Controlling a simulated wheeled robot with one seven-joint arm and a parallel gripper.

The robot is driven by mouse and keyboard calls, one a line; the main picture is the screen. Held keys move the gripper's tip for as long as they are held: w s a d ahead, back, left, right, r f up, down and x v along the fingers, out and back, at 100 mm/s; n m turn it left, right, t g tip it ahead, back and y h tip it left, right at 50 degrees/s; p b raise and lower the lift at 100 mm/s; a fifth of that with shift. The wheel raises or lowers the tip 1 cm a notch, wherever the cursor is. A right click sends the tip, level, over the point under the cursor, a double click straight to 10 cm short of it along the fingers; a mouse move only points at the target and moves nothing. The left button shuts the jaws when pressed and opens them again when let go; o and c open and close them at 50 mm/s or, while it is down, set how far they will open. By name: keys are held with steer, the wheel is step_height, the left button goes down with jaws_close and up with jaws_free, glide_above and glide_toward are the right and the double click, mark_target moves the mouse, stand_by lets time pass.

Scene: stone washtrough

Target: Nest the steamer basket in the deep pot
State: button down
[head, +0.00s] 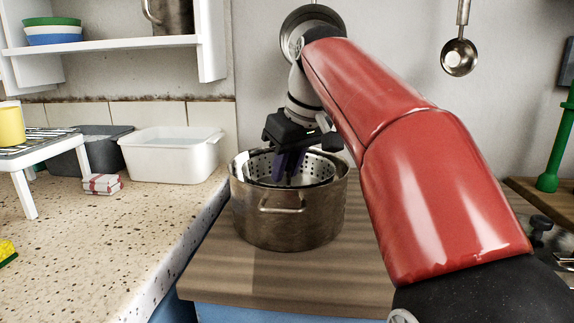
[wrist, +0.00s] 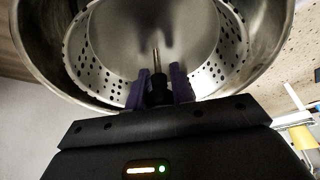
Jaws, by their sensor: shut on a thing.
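The deep pot (head: 296,218) is a steel pot with side handles, standing on the wooden top right of the stone counter. The steamer basket (head: 318,168) is perforated metal and sits inside the pot's mouth, its rim near the pot's rim; whether it rests on the bottom is hidden. In the wrist view the basket (wrist: 98,77) lies within the pot wall (wrist: 40,40), with a gap between them that looks uneven. My gripper (wrist: 160,88) has purple fingers shut on the basket's dark central post. In the head view my gripper (head: 289,165) reaches down into the pot.
A white basin (head: 172,155), a grey basin (head: 90,150) and a folded cloth (head: 102,184) stand on the speckled counter (head: 110,245) at left. A white rack (head: 40,150) holds a yellow cup (head: 11,125). A ladle (head: 459,56) hangs on the wall. The wooden top (head: 290,275) before the pot is clear.

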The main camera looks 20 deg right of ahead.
steer(key=shift+f+b, duration=0.7)
steer(key=shift+f, duration=0.3)
steer(key=shift+f, duration=0.15)
stand_by(0.4)
steer(key=c, duration=0.7)
jaws_free()
steer(key=shift+o, duration=0.2)
step_height(320, 180, up, 7)
steer(key=p, duration=0.7)
